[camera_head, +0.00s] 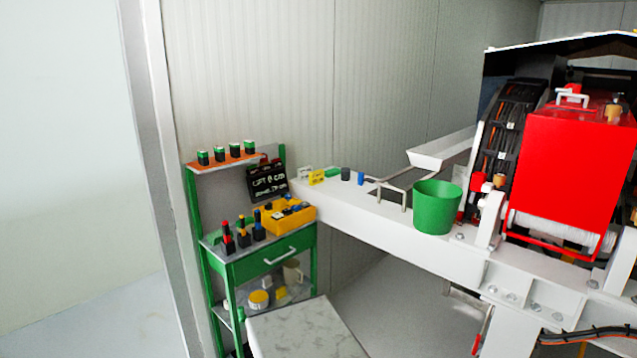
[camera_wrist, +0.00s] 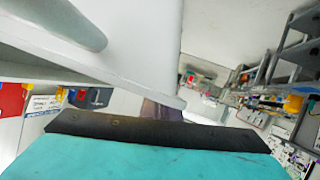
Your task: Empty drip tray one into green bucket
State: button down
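The green bucket (camera_head: 437,208) stands upright on a white beam in the head view; its inside is mostly hidden. A pale, trough-shaped piece (camera_head: 440,150) with a bent grey rod sits behind it, up and slightly right; it looks like a drip tray, but I cannot tell whether it is tray one. In the wrist view, a broad teal part with a dark edge (camera_wrist: 160,132) fills the bottom and seems to be part of my gripper. A white surface (camera_wrist: 140,50) with a grey cylinder lies close above it. I cannot see the fingertips or any grip.
A red pump housing (camera_head: 575,155) stands right of the bucket. A green shelf cart (camera_head: 270,262) with screwdriver-like tools and a yellow box (camera_head: 288,216) stands at left. Small items, including a green one (camera_head: 333,173), lie on the white beam. Open floor (camera_head: 90,315) lies at far left.

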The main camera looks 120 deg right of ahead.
aim_at(436, 202)
jog(key=z, duration=5.8)
jog(key=i, duration=0.1)
jog(key=u, duration=2.8)
